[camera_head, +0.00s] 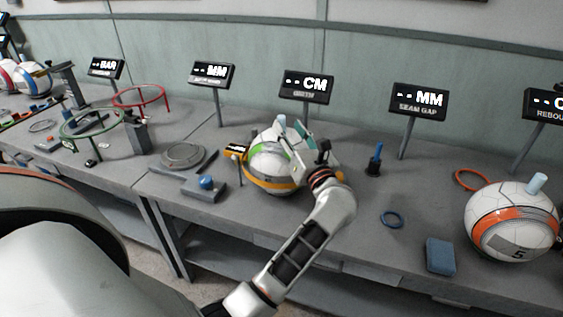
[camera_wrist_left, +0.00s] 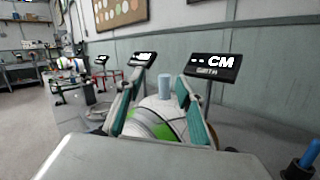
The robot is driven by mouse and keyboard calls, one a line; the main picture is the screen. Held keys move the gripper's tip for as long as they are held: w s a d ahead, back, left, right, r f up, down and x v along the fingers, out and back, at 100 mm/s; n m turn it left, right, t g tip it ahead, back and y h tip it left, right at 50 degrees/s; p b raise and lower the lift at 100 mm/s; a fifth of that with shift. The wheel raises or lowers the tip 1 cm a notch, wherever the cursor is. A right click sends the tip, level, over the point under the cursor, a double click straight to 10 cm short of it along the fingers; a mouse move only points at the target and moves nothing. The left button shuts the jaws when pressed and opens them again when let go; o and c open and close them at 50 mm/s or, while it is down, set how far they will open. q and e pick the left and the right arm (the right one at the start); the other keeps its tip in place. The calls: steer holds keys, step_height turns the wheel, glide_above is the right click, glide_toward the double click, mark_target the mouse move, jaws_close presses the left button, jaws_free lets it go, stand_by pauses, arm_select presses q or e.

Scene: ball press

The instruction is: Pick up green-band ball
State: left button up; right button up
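My left gripper (camera_head: 298,149) is at the ball's upper right side. Its teal-padded fingers are spread apart, with the ball (camera_wrist_left: 158,120) between and beyond them in the wrist view. I cannot tell whether they touch it. The ball's right side is partly hidden. My right gripper is not in view.
An orange-band ball (camera_head: 511,222) stands at the right. Signs on posts line the back. A round grey plate (camera_head: 183,156) is left.

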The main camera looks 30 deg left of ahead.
mark_target(283, 120)
arm_select(q)
steer(key=n, duration=0.1)
steer(key=w+f+n+g+h, duration=0.1)
steer(key=shift+w+n+g, duration=0.1)
steer(key=shift+n+g, duration=0.2)
steer(key=shift+n, duration=0.1)
steer(key=shift+w+a, duration=0.1)
steer(key=shift+w, duration=0.1)
steer(key=x, duration=0.7)
steer(key=shift+w+a+f+p, duration=0.1)
steer(key=shift+a+f+p, duration=0.05)
steer(key=shift+p, duration=0.25)
steer(key=shift+c, duration=0.4)
jaws_close()
